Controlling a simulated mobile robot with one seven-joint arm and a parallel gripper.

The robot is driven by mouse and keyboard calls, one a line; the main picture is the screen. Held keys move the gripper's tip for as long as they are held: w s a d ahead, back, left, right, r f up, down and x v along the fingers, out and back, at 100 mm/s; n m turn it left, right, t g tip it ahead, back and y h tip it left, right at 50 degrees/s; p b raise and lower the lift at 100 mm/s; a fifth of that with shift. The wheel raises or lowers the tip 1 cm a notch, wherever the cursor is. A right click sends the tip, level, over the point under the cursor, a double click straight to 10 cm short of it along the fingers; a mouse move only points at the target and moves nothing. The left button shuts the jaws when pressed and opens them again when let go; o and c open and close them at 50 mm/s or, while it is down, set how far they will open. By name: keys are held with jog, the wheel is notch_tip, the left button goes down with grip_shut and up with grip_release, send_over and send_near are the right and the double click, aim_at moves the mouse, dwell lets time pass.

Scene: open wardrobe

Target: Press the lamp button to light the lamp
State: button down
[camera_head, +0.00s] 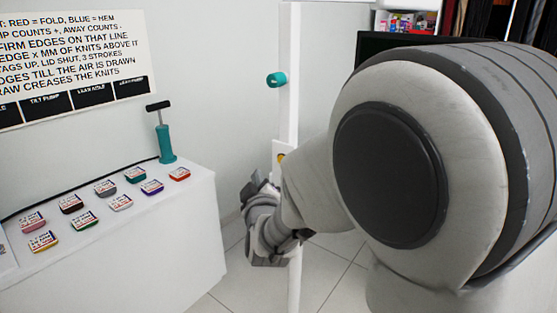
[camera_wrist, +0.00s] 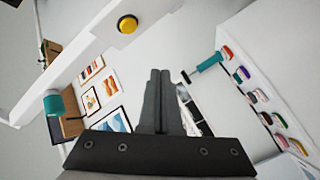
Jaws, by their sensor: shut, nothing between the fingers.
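A round yellow button (camera_wrist: 127,23) sits on a white post near the top of the wrist view. In the head view only a small yellow patch (camera_head: 281,158) shows on the post, beside my arm. My gripper (camera_wrist: 160,73) is shut and empty, its two fingers side by side. In the wrist view its tips lie below and right of the button, apart from it in the picture. In the head view my wrist and gripper are in front of the post, and my arm hides much of the right side. No lit lamp can be made out.
The white post (camera_head: 289,60) carries a teal ring-like part (camera_head: 276,79). A white cabinet (camera_head: 190,225) at the left holds several coloured packets and a teal pump (camera_head: 165,143). A printed sign (camera_head: 70,60) hangs on the wall. Tiled floor (camera_head: 235,285) is clear between cabinet and post.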

aim_at(282, 160)
jog(key=shift+w+d+b, duration=0.35)
jog(key=shift+w+d, duration=0.65)
jog(key=shift+w, duration=0.25)
jog(key=shift+w+d+b, duration=0.3)
jog(key=shift+w+d, duration=0.65)
jog(key=shift+w, duration=0.25)
jog(key=shift+w, duration=0.1)
jog(key=shift+w+d+b, duration=0.25)
jog(key=shift+b, duration=0.05)
jog(key=shift+w+d, duration=0.25)
jog(key=shift+w, duration=0.1)
dwell(0.8)
dwell(0.3)
jog(key=shift+s+a, duration=0.5)
jog(key=shift+s, duration=0.2)
